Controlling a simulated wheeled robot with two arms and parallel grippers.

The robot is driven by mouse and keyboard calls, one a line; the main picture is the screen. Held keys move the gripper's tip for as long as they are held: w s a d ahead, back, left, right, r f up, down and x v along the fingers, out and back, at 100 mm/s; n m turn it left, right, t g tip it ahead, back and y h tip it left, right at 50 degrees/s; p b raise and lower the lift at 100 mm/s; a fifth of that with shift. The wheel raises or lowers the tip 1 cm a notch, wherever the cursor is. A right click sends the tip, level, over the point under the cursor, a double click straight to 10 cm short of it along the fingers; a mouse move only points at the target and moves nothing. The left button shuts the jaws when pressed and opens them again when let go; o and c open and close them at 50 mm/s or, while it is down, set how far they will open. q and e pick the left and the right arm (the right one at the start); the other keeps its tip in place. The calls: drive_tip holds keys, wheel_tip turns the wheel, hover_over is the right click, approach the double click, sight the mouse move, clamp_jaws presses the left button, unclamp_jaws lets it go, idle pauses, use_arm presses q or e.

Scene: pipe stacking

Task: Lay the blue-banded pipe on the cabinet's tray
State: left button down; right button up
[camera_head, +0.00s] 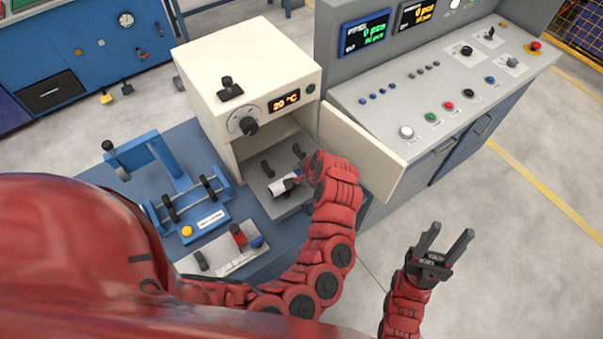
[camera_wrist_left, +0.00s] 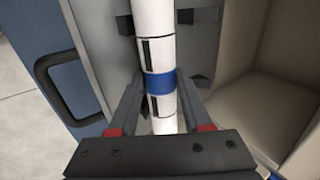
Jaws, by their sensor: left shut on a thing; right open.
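The blue-banded pipe (camera_wrist_left: 153,40) is white with dark marks; in the left wrist view it runs lengthwise between my left gripper's (camera_wrist_left: 160,88) fingers, which are shut on it at the blue band. In the head view a white part of the pipe (camera_head: 281,187) shows beside my left gripper (camera_head: 294,181), at the cabinet's opening. The pipe is over the grey tray (camera_head: 258,173), whose dark holders flank it in the wrist view (camera_wrist_left: 197,45). I cannot tell whether the pipe touches them. The cream cabinet (camera_head: 222,120) stands with its door (camera_head: 352,150) open. My right gripper (camera_head: 450,240) is open and empty.
A blue fixture with rollers (camera_head: 190,205) stands left of the cabinet, with a small switch panel (camera_head: 225,255) in front. A grey console (camera_head: 440,90) with buttons is at right. The floor around my right gripper is clear.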

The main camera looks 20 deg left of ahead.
use_arm(q)
drive_tip(key=shift+f, duration=0.4)
drive_tip(key=shift+c, duration=1.3)
unclamp_jaws()
drive_tip(key=b+v, duration=0.3)
drive_tip(key=v, duration=1.4)
drive_tip(key=shift+d+b, duration=0.15)
drive_tip(key=shift+b, duration=0.15)
drive_tip(key=shift+r, duration=0.15)
